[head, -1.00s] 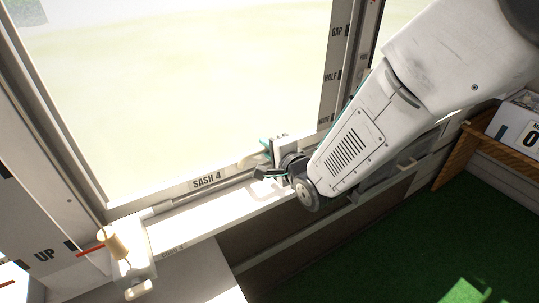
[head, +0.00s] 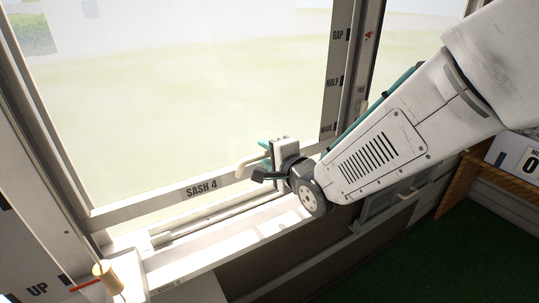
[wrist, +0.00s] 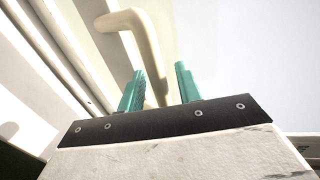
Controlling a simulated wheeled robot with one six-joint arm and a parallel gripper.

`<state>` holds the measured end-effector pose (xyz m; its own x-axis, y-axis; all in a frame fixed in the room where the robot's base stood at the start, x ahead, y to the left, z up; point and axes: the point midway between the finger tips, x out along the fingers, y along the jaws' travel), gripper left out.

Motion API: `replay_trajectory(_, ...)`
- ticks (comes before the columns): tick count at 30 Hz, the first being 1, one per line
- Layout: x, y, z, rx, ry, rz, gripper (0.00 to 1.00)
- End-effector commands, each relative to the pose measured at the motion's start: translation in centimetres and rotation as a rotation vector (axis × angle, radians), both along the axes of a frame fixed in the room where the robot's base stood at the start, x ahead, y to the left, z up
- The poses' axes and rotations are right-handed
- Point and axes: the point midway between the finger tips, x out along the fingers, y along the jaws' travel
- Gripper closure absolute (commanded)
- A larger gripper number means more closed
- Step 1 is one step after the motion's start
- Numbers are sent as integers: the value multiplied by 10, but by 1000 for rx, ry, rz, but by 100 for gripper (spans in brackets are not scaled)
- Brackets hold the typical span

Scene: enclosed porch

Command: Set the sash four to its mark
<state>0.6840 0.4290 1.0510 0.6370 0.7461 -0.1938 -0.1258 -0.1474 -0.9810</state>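Sash 4 (head: 201,190) is a pale-framed window pane with its name on the bottom rail, above the sunlit sill. Its cream bent handle (head: 246,164) sticks out from that rail. My gripper (head: 264,161) is at the handle, its teal fingers to either side. In the wrist view the fingers (wrist: 160,88) stand apart, with one leg of the handle (wrist: 150,48) showing between them; I cannot tell whether they touch it. The right jamb carries the marks GAP (head: 338,35), HALF (head: 333,82) and a lower one, partly unclear. A small red pointer (head: 368,37) is beside them.
A tan peg (head: 104,277) with a red stripe (head: 86,287) stands at lower left, near the UP label (head: 37,290). A wooden rack (head: 461,178) is at right. Green floor (head: 400,262) is open at lower right.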

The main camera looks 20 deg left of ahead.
Motion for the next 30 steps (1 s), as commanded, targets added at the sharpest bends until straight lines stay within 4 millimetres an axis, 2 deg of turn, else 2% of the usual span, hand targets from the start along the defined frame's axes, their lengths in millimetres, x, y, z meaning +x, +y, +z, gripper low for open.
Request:
replay_trajectory(5, -5, -6, 2, 0, 0, 0, 66)
replay_trajectory(12, -31, -36, 10, 1, -1, -1, 66)
replay_trajectory(18, -47, -55, 15, 1, -1, 0, 66)
replay_trajectory(30, -50, -58, 15, -3, -3, 1, 66)
